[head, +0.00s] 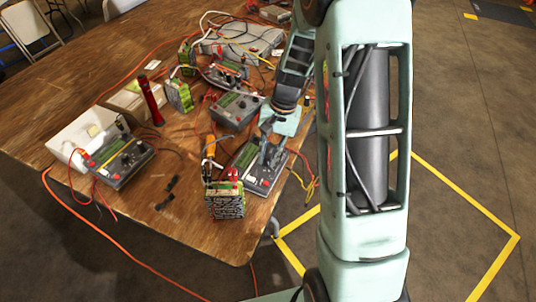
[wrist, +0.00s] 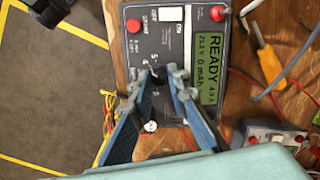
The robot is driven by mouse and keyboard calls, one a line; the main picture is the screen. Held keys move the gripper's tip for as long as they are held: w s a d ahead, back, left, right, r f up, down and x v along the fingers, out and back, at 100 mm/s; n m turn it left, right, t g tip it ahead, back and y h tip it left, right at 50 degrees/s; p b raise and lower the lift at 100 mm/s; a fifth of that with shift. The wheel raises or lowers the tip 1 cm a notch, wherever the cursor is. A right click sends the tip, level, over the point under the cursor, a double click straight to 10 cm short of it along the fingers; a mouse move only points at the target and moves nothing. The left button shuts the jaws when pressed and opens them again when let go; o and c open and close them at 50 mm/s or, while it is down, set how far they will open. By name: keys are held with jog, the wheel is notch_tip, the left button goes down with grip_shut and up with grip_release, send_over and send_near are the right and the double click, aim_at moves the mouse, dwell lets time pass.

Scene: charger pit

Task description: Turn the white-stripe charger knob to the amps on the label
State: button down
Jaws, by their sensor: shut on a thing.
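My gripper (head: 270,155) reaches down onto a grey charger (head: 254,178) at the table's near right edge in the head view. In the wrist view my gripper (wrist: 158,80) has its two blue-grey fingers shut on the sides of a small dark knob (wrist: 156,73) on this charger's face (wrist: 150,48). Numbers are printed around the knob; its pointer is mostly hidden by the fingertips. The green display (wrist: 212,68) reads READY, with smaller figures that look like 21.2 V and 0 mAh.
A battery pack (head: 225,200) with red and black leads stands left of this charger. Other chargers (head: 237,108) (head: 120,160), a red torch (head: 151,101) and loose wires fill the table (head: 215,235). An orange-handled tool (wrist: 268,64) lies right of the charger.

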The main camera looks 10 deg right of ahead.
jog(key=shift+m, duration=0.7)
jog(key=c, duration=1.8)
grip_release()
jog(key=shift+c, duration=0.2)
jog(key=shift+r, duration=0.1)
jog(key=v, duration=1.2)
jog(key=shift+d, duration=0.1)
